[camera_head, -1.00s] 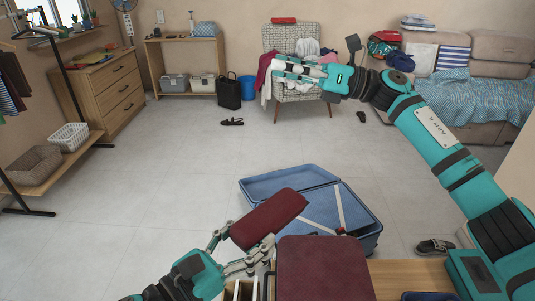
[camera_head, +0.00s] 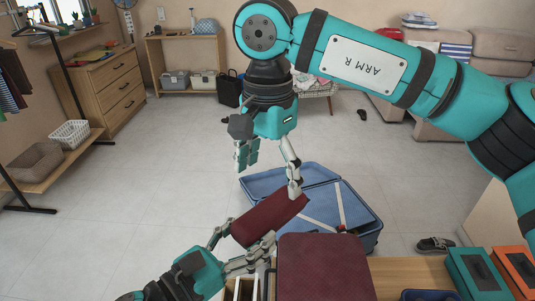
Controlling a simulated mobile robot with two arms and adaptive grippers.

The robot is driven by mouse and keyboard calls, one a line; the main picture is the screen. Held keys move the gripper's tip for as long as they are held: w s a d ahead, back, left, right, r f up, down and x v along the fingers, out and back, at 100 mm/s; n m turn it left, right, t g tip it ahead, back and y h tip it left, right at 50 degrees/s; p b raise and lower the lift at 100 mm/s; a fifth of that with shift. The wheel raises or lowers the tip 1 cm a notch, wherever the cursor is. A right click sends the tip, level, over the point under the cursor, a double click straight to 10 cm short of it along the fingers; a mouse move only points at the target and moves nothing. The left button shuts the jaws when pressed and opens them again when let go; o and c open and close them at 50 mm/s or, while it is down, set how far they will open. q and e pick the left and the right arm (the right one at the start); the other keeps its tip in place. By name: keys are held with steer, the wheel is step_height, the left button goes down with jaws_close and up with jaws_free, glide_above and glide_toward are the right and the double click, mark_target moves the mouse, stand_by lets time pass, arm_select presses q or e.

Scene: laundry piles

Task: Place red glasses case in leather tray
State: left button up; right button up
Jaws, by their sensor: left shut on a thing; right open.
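The red glasses case (camera_head: 268,220), dark red and long, is held tilted in the lower middle of the head view. My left gripper (camera_head: 248,240) is shut on its near left end. My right gripper (camera_head: 271,178) is open and points down above the case. One of its fingers is at the case's far right end; I cannot tell whether it touches. The other finger hangs apart to the left. I cannot identify a leather tray with certainty in this view.
A maroon padded surface (camera_head: 325,268) lies close on the right of the case. An open blue suitcase (camera_head: 352,208) is on the floor behind. A wooden surface (camera_head: 408,275) at lower right bears teal and orange boxes (camera_head: 515,270) and a dark blue container's edge (camera_head: 428,296).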

mark_target(268, 207)
step_height(268, 207, down, 9)
steer(key=shift+r, duration=0.15)
steer(key=shift+c, duration=0.4)
steer(key=c, duration=1.1)
arm_select(q)
steer(key=o, duration=0.8)
arm_select(e)
steer(key=shift+c, duration=1.3)
arm_select(q)
steer(key=o, duration=0.5)
